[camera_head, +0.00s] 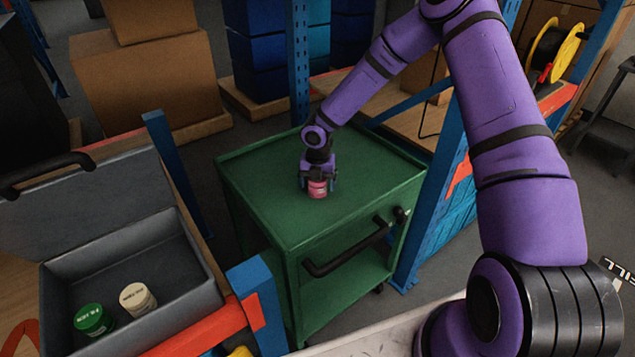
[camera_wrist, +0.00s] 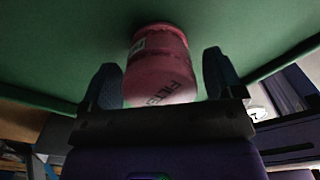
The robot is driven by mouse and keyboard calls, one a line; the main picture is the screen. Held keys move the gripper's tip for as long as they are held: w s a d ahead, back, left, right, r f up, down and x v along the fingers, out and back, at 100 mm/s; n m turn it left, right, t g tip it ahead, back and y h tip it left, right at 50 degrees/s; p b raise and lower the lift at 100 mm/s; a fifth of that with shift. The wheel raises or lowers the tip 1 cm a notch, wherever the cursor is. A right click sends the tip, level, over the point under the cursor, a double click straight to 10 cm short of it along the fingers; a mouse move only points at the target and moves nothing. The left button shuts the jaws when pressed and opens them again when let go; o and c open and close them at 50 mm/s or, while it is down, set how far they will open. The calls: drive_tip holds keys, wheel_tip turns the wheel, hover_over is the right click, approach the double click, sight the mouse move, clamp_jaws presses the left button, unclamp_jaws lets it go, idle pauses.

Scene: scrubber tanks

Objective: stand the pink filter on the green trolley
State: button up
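The pink filter (camera_head: 318,190) stands upright on the top of the green trolley (camera_head: 265,205), near the middle. My gripper (camera_head: 318,184) is over it, pointing down, with a finger on each side. In the wrist view the filter (camera_wrist: 160,65) shows its dark lettering and sits between the two blue fingers (camera_wrist: 163,82). A narrow gap shows between the filter and the right finger, and the left finger is very close to it. The fingers look open around it. The filter's upper part is partly hidden by the gripper in the head view.
A grey open case (camera_head: 185,285) at left holds a green jar (camera_head: 93,319) and a cream jar (camera_head: 137,299). Blue rack posts (camera_head: 175,172) stand beside the trolley. The trolley's black handle (camera_head: 345,255) faces front. The top around the filter is clear.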

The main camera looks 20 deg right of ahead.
drive_tip(key=shift+r, duration=0.1)
wheel_tip(320, 180, up, 12)
idle(0.5)
idle(0.5)
